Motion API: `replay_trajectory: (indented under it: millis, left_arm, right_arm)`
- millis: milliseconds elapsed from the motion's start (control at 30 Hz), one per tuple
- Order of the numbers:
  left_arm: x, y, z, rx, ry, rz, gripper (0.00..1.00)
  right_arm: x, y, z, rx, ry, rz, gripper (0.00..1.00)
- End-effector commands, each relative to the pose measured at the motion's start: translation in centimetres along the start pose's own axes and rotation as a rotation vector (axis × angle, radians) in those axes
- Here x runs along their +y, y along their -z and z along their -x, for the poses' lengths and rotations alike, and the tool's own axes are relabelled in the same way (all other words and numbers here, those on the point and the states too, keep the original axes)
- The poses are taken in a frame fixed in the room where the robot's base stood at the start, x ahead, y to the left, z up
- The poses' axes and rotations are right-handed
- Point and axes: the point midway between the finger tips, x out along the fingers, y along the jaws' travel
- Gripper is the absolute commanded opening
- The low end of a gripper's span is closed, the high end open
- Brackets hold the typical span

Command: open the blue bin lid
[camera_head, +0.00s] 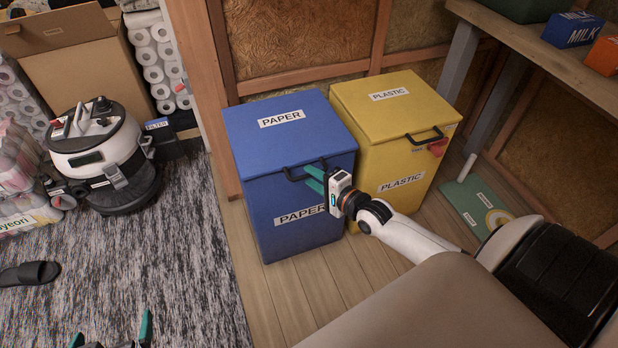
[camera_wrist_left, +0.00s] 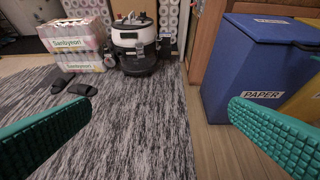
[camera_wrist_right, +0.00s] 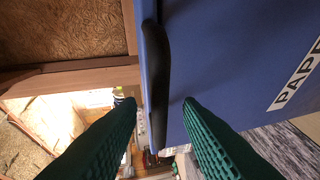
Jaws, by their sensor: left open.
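The blue bin (camera_head: 268,176), labelled PAPER, stands on the wood floor with its blue lid (camera_head: 262,138) down. A black handle (camera_head: 293,177) sits on the lid's front edge. My right gripper (camera_head: 311,179) is at the bin's front, by the handle. In the right wrist view, the black handle (camera_wrist_right: 156,85) lies ahead of and between the parted fingers (camera_wrist_right: 160,105); contact cannot be told. My left gripper (camera_head: 111,333) is open and empty, low over the rug. The left wrist view shows its spread fingers (camera_wrist_left: 160,122) and the blue bin (camera_wrist_left: 248,70) beyond.
A yellow PLASTIC bin (camera_head: 385,143) stands right beside the blue bin. A wooden wall (camera_head: 290,45) is close behind both. A table (camera_head: 545,45) stands at the right. A vacuum cleaner (camera_head: 100,155) is at the left on the grey rug (camera_head: 170,255). Bare floor lies before the bins.

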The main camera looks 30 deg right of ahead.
Motion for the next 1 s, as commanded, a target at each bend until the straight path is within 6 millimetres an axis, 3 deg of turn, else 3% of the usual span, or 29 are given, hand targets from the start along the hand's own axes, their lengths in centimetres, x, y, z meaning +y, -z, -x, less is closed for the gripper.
replay_trajectory:
  millis: [200, 533, 733, 1000]
  left_arm:
    - [-0.3, -2.0, -0.3, -0.123, 0.008, 0.000, 1.00]
    - [-0.4, -2.4, -0.3, -0.143, 0.009, -0.001, 1.00]
    - [-0.4, -2.4, -0.3, -0.142, 0.009, -0.001, 1.00]
    - [-0.4, -2.4, -0.3, -0.141, 0.009, 0.000, 1.00]
  right_arm:
    - [-0.1, 0.0, -1.7, 0.001, 0.000, -0.001, 0.33]
    - [0.0, 0.0, -1.9, 0.000, 0.001, 0.000, 0.33]
    - [0.0, 0.0, -1.9, 0.000, 0.001, 0.000, 0.01]
    - [0.0, 0.0, -1.9, 0.000, 0.002, 0.000, 0.00]
